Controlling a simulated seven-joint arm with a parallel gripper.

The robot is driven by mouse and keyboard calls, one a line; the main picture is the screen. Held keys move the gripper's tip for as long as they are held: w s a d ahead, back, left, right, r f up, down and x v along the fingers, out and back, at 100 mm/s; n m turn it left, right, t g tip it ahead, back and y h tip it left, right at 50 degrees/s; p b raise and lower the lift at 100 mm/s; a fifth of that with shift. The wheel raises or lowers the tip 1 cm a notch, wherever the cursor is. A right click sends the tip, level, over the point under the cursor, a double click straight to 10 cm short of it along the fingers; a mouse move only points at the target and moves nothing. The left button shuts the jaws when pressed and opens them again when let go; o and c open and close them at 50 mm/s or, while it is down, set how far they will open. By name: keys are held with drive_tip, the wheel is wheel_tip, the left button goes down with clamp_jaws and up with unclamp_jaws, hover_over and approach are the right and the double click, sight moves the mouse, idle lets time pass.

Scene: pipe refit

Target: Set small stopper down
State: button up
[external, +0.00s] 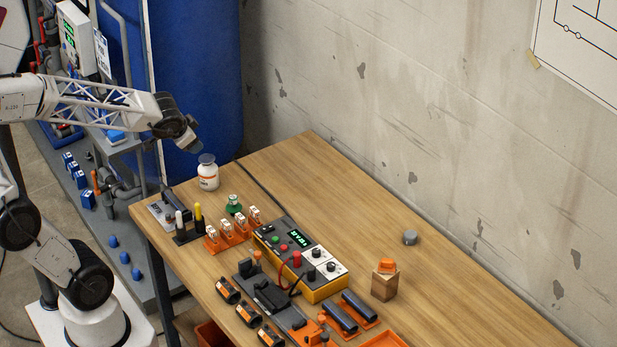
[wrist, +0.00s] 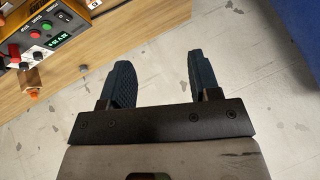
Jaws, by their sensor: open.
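My gripper (external: 192,147) is open and hangs in the air at the upper left, just above and left of the white bottle. In the wrist view its two dark blue fingers (wrist: 161,68) are spread, with nothing between them. A small grey cylinder (external: 410,237), which may be the small stopper, stands alone on the wooden table (external: 455,290) near the wall, far from my gripper.
A yellow control box (external: 300,262) with a green display stands mid-table. Around it are orange holders (external: 228,238), a green-topped item (external: 233,205) and dark rods (external: 360,307). A wooden block (external: 384,286) carries an orange piece.

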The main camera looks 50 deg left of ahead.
drive_tip(key=s+d+r+n+g+h, duration=0.1)
drive_tip(key=s+d+g+h, duration=0.2)
drive_tip(key=s+d, duration=0.8)
drive_tip(key=s+g, duration=0.1)
drive_tip(key=s, duration=0.2)
drive_tip(key=shift+s+r, duration=0.25)
idle(0.3)
